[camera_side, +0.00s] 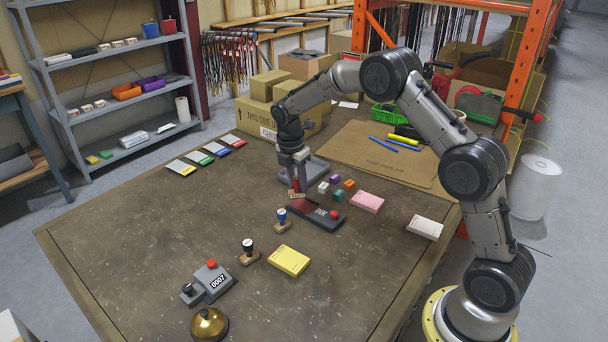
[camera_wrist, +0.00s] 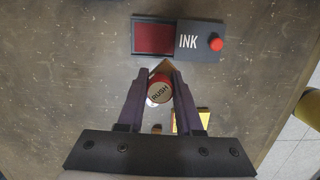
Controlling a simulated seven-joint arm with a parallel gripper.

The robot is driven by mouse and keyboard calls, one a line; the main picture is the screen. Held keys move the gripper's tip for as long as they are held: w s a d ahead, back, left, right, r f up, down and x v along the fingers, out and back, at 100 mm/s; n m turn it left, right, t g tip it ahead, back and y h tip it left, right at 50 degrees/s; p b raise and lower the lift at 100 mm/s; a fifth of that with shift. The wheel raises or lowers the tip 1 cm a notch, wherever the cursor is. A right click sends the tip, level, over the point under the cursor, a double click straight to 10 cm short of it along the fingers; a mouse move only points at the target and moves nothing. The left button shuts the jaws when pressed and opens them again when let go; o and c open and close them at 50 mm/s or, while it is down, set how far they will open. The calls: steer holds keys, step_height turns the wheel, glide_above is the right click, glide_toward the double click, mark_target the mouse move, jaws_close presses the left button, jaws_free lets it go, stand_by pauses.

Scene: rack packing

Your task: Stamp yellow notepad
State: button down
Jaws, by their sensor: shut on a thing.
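My gripper (camera_side: 299,173) is shut on a red stamp (camera_side: 296,187), just behind the ink pad in the side view. In the wrist view the stamp's round top reads RUSH (camera_wrist: 160,91), between the two fingers (camera_wrist: 160,80). The ink pad (camera_side: 327,223) is a dark case with an open red pad, an INK label and a red knob; it also shows at the top of the wrist view (camera_wrist: 181,51). The yellow notepad (camera_side: 289,260) lies flat toward the front; part of it shows in the wrist view (camera_wrist: 204,116). Whether the stamp touches anything beneath it is unclear.
A blue-handled stamp (camera_side: 282,217) and a black-topped stamp (camera_side: 248,249) stand near the notepad. A pink notepad (camera_side: 367,202), a white notepad (camera_side: 425,228) and several small coloured blocks (camera_side: 336,181) lie nearby. A numbering device (camera_side: 212,281) and brass bell (camera_side: 209,325) stand front left.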

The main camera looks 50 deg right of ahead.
glide_above(289, 255)
steer(key=shift+s+a+f, duration=0.1)
steer(key=shift+a+f, duration=0.1)
steer(key=shift+f, duration=1.25)
steer(key=shift+a+f, duration=0.15)
steer(key=shift+f, duration=1.25)
steer(key=shift+f, duration=0.55)
step_height(289, 255, up, 7)
stand_by(0.4)
stand_by(0.7)
